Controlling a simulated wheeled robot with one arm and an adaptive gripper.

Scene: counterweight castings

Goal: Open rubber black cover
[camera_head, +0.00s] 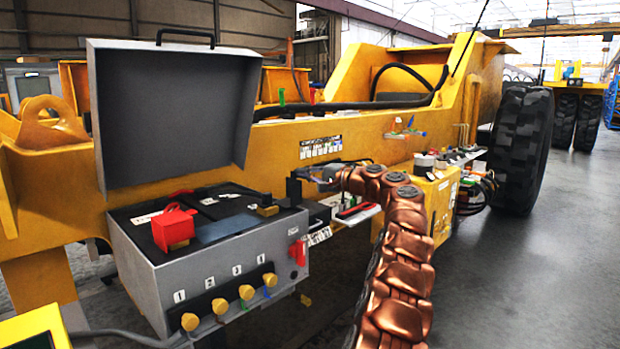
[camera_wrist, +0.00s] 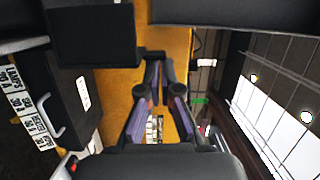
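I cannot tell for certain which part is the rubber black cover. A grey control box (camera_head: 210,255) stands at the left in the head view, with its dark-lined lid (camera_head: 175,115) raised. A dark block (camera_wrist: 92,36) shows at the upper left in the wrist view; I cannot tell whether it is the cover. My gripper (camera_head: 294,188) is beside the right rear corner of the control box. In the wrist view, my gripper (camera_wrist: 160,68) has a narrow gap between its fingertips, with yellow surface behind and nothing held.
A red block (camera_head: 174,228) sits on the control box, and several yellow knobs (camera_head: 220,306) line its front. A yellow machine frame (camera_head: 370,135) runs behind it. A yellow box (camera_head: 440,205) and a large tyre (camera_head: 522,150) are to the right. Grey floor (camera_head: 540,280) is clear at the right.

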